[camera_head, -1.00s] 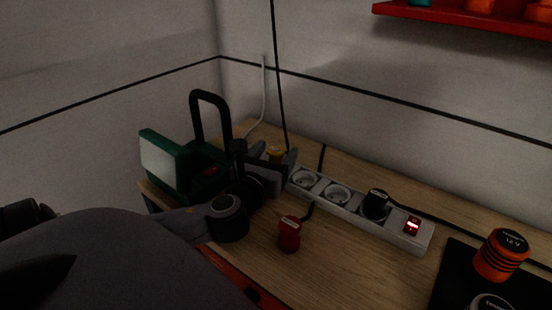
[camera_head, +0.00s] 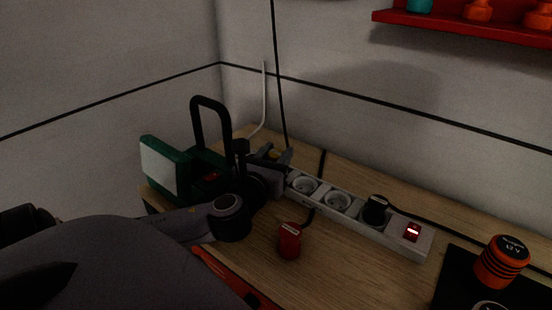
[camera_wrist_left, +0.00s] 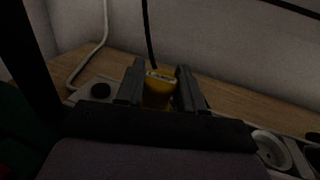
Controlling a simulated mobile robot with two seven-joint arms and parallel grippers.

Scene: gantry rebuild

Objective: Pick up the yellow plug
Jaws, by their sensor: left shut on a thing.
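The yellow plug (camera_wrist_left: 158,90) sits between the two dark fingers of my left gripper (camera_wrist_left: 160,88) in the left wrist view, with a black cord running up from its top. My left gripper (camera_head: 276,157) is shut on it, above the far left end of the white power strip (camera_head: 340,199). In the head view the gripper hides the plug. I cannot tell whether the plug's lower end is clear of the strip. My right gripper is not in view.
A red plug (camera_head: 289,241) stands on the wooden bench in front of the strip. A black plug (camera_head: 375,209) sits in the strip near its lit red switch (camera_head: 412,232). A green work lamp (camera_head: 180,170) is left of my gripper. An orange-and-black battery (camera_head: 501,262) is at right.

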